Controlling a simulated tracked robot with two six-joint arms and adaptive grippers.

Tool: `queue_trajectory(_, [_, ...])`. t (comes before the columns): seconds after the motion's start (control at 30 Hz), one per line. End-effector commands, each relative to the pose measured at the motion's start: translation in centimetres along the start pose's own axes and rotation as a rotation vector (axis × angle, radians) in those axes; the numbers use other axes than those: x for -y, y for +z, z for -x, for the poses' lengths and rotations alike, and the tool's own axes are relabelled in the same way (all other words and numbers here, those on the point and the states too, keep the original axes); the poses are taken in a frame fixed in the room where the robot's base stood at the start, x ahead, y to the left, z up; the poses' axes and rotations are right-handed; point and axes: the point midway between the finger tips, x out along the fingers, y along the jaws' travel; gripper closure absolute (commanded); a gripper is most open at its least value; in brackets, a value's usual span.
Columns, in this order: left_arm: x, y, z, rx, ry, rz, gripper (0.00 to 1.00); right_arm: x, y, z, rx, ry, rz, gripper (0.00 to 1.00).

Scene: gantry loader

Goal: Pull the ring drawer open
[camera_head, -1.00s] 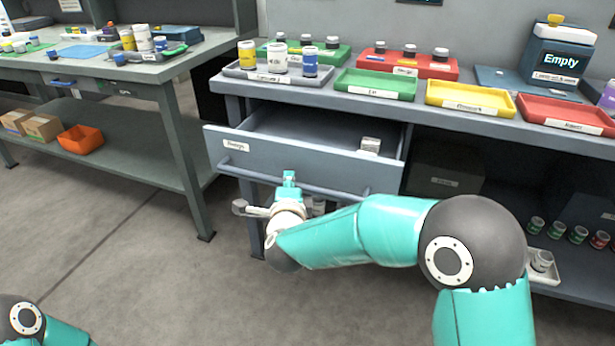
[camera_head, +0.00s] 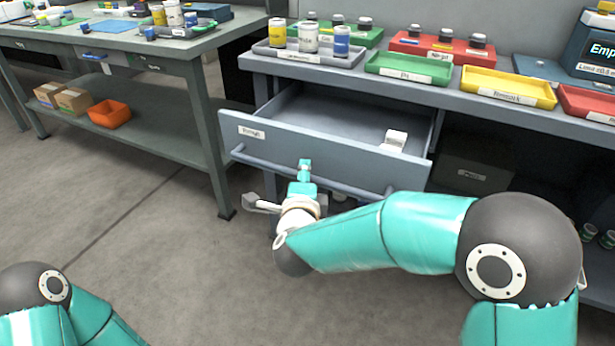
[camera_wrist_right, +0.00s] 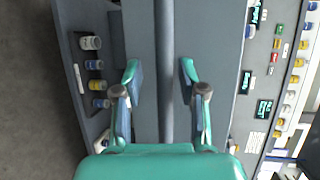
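The ring drawer (camera_head: 320,155) is a grey-blue drawer under the counter, pulled partly out, with a small label on its front. Its interior shows, with a small white box (camera_head: 396,140) at the right. Its bar handle (camera_head: 345,186) runs along the front. My right gripper (camera_head: 304,172) is at the handle. In the right wrist view its fingers (camera_wrist_right: 161,90) stand apart on either side of the bar (camera_wrist_right: 166,50), with a visible gap at each side. My left gripper is out of view; only part of my left arm shows at the bottom left.
The counter above carries a grey tray with jars (camera_head: 309,57), a green tray (camera_head: 408,68) and a yellow tray (camera_head: 507,86). A second table (camera_head: 190,55) stands at the left, with an orange bin (camera_head: 110,114) on its lower shelf. The floor before the drawer is clear.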

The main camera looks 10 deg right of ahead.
Motion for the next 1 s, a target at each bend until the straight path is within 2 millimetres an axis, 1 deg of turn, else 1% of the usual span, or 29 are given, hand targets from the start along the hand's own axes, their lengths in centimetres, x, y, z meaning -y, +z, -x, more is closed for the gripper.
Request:
queue_trajectory(0.27, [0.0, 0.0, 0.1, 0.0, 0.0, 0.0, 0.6, 0.3, -0.2, 0.1, -0.004, -0.005, -0.003, 0.59])
queue_trajectory(0.37, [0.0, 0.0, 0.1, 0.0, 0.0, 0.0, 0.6, 0.3, -0.1, 0.7, -0.004, -0.006, -0.004, 0.59])
queue_trajectory(0.43, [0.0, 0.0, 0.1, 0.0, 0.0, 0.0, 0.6, 0.3, -0.1, 1.4, -0.003, -0.004, -0.003, 0.59])
queue_trajectory(0.57, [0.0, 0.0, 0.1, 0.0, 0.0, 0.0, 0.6, 0.3, -0.1, 3.6, -0.002, -0.005, -0.003, 0.59])
queue_trajectory(0.8, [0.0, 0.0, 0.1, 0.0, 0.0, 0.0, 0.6, 0.2, -0.1, 8.5, 0.0, -0.005, -0.002, 0.59])
queue_trajectory(0.9, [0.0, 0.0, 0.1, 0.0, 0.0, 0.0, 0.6, 0.1, -0.1, 10.2, 0.0, -0.005, -0.001, 0.59])
queue_trajectory(1.0, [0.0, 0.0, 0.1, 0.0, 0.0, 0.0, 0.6, 0.1, -0.1, 11.3, -0.002, -0.005, -0.002, 0.59])
